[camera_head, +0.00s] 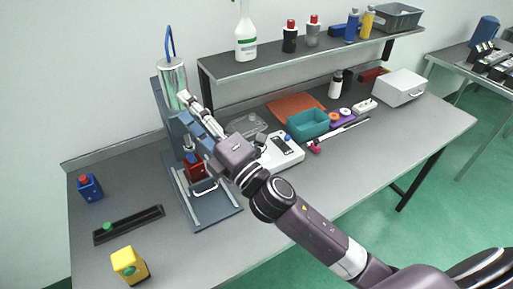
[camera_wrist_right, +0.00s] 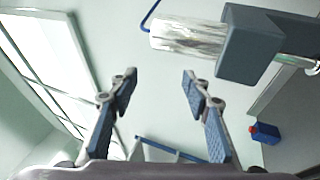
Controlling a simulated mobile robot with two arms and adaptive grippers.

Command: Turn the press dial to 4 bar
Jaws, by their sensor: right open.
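The press (camera_head: 168,100) stands at the left of the bench, with a shiny cylinder (camera_head: 173,80) on top and a blue hose above it. My right gripper (camera_head: 189,102) reaches up to the press head, its fingertips close in front of the cylinder's lower part. In the right wrist view, its fingers (camera_wrist_right: 158,84) are spread with nothing between them. There, the cylinder (camera_wrist_right: 187,36) and the blue-grey press head (camera_wrist_right: 262,48) lie to the upper right, apart from the fingers. I cannot make out the dial in either view; the arm covers part of the press front. My left gripper is not in view.
A red block (camera_head: 196,168) sits within the press. A blue box with a red top (camera_head: 90,187), a black rail (camera_head: 130,223) and a yellow button box (camera_head: 129,265) are on the left. A scale (camera_head: 283,152) and teal bin (camera_head: 308,125) are right of the press, below a shelf (camera_head: 300,62).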

